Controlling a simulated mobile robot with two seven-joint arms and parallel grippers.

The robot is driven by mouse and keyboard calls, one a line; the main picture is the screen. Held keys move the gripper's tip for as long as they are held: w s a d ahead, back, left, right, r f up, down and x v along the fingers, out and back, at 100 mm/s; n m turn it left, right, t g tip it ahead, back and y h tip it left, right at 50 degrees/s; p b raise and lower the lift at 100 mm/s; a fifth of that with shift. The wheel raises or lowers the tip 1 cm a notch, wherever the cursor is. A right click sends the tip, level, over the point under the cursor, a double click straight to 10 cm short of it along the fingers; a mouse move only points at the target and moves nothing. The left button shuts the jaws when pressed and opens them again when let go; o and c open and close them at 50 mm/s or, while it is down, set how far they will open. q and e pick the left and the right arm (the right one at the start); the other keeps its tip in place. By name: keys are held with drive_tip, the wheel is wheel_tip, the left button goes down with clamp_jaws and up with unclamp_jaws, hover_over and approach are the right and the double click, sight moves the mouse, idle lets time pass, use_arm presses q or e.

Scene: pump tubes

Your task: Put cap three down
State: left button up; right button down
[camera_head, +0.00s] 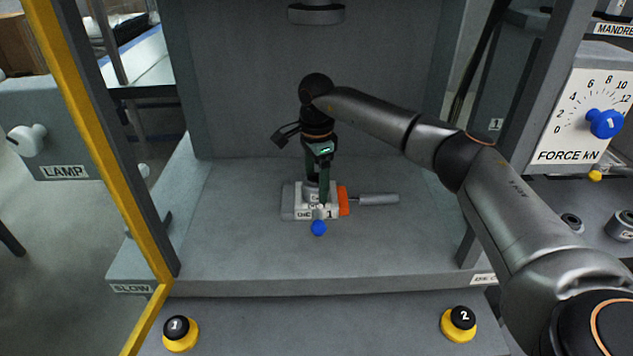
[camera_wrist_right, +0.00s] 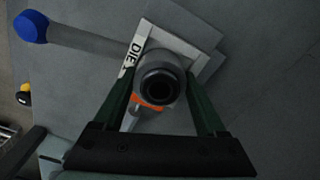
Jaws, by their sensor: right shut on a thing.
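My right gripper (camera_head: 318,190) reaches down at the middle of the press bed, over the grey die block (camera_head: 289,206). In the right wrist view its two green fingers stand on either side of a round grey cap (camera_wrist_right: 174,72) with a dark hole in its end, and they are shut on it. No number on the cap can be read. The die block also shows in the right wrist view, behind the cap, with a pale plate (camera_wrist_right: 191,42) lettered DIE. Whether the cap touches the block is hidden. My left gripper is not in view.
The block has an orange piece (camera_head: 343,201), a grey rod (camera_head: 378,199) to the right and a blue knob (camera_head: 319,228) in front. A ram (camera_head: 316,14) hangs above. Yellow buttons 1 (camera_head: 180,334) and 2 (camera_head: 459,324) are at the front. The bed is otherwise clear.

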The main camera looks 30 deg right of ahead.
sight(317, 178)
unclamp_jaws()
wheel_tip(317, 178, up, 8)
drive_tip(key=shift+f, duration=0.15)
idle(0.3)
idle(0.5)
